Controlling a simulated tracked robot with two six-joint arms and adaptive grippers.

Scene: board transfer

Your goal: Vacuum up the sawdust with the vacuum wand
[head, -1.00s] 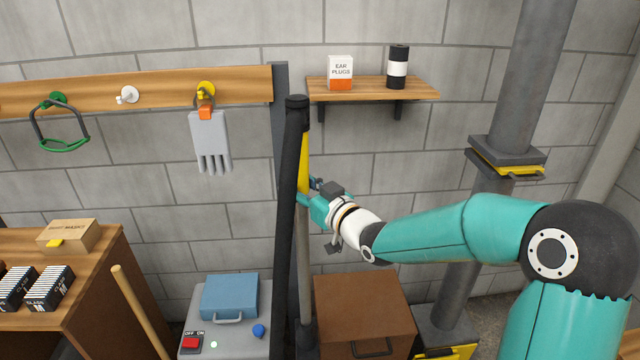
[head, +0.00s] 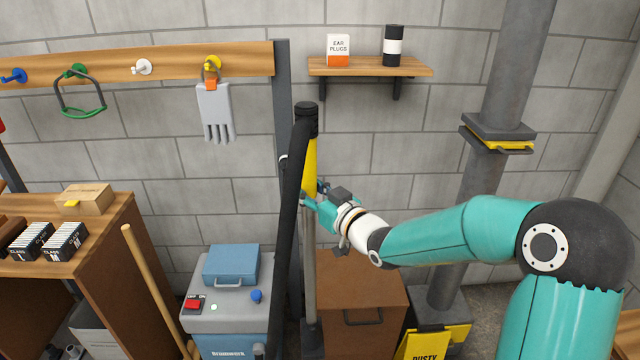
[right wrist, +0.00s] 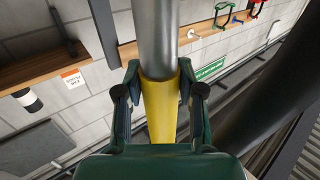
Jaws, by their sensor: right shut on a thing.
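The vacuum wand is a metal tube with a yellow grip (head: 309,158) and a black top, standing nearly upright in the middle of the head view. A thick black hose (head: 287,220) hangs from its top. My right gripper (head: 318,194) is shut on the yellow grip; in the right wrist view its fingers (right wrist: 160,90) lie on both sides of the grip. The vacuum (head: 232,312), grey-lidded with a blue body, stands left of the wand, with a red switch and a lit green lamp. My left gripper is not in view. I see no sawdust.
A brown box (head: 360,300) stands right of the wand, near a grey duct pipe (head: 468,230). A dark post (head: 283,110) is close behind the hose. A wooden handle (head: 150,285) leans left of the vacuum, beside a brown workbench (head: 110,235).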

